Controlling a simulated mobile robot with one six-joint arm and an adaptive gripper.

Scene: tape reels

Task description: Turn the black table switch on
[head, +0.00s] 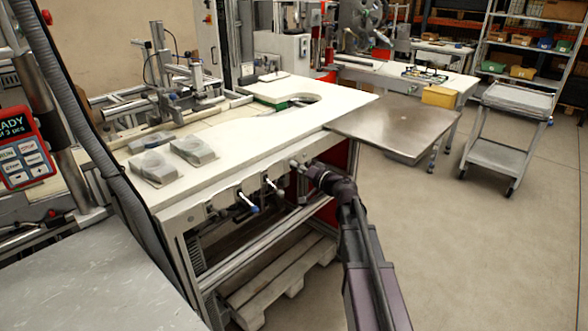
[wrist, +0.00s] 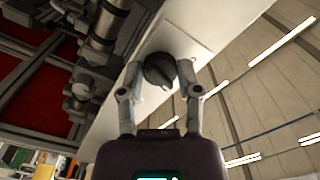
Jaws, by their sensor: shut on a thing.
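The black table switch (wrist: 160,72) is a round dark knob with a raised grip bar on the pale front panel (wrist: 195,22) of the table. In the wrist view the two fingers of my gripper (wrist: 159,66) stand on either side of the knob and are shut on it. In the head view my gripper (head: 298,167) reaches the front edge of the white-topped table (head: 285,125), under its right part. There the switch is hidden behind the gripper. I cannot read any marking that tells the switch's position.
Two levers, one blue-handled (head: 248,203) and one pale (head: 274,188), stick out left of my gripper. A metal side plate (head: 395,122) juts out at the right. A wooden pallet (head: 280,282) lies below. The floor towards the grey cart (head: 505,140) is clear.

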